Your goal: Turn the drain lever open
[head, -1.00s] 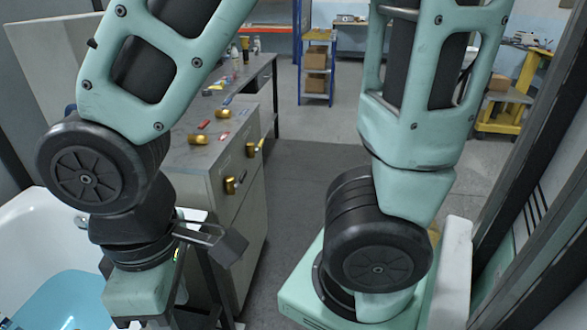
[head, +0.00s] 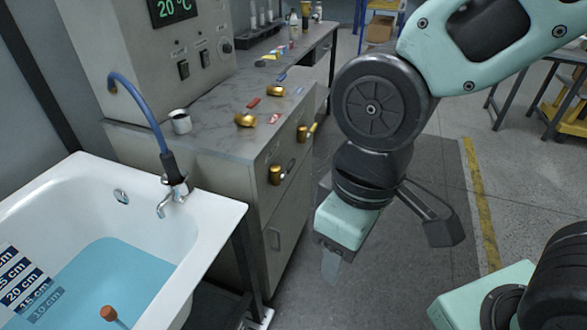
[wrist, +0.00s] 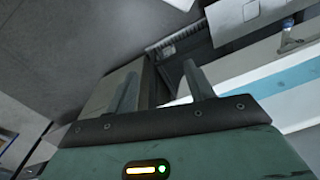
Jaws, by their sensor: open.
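The white tub (head: 225,222) stands at the left of the head view with blue water (head: 125,280) in it. A small chrome oval fitting (head: 121,196) is on its inner back wall; I cannot tell whether this is the drain lever. A chrome tap (head: 172,195) with a blue hose is at the tub's back right corner. My gripper (head: 330,268) points down over the floor, right of the tub and apart from it. In the wrist view its two fingers (wrist: 160,90) are spread with nothing between them. The tub also shows at right there (wrist: 285,75).
A grey cabinet (head: 220,175) with brass knobs stands behind the tub, with a cup (head: 180,122) and small loose parts on top. An orange-topped rod (head: 108,313) stands in the water beside a depth scale (head: 25,285).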

